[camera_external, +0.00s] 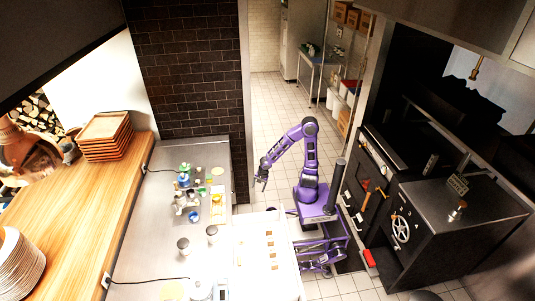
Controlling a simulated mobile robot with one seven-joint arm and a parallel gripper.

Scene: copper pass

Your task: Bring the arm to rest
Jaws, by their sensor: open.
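My purple arm stands on its wheeled base in the aisle between the steel counter (150,215) and the dark stove block. The arm is raised and bent at the elbow, with the forearm reaching left. My gripper (262,184) hangs above the far right edge of the counter, pointing down. It is open, and I see nothing in it. It is small in this view, so its fingers show little detail.
Small jars and cups (186,180) crowd the counter left of my gripper. A white table (262,285) stands in front of my base. A dark stove block (455,215) with a handwheel (400,229) is close on the right. The tiled aisle (278,110) behind is clear.

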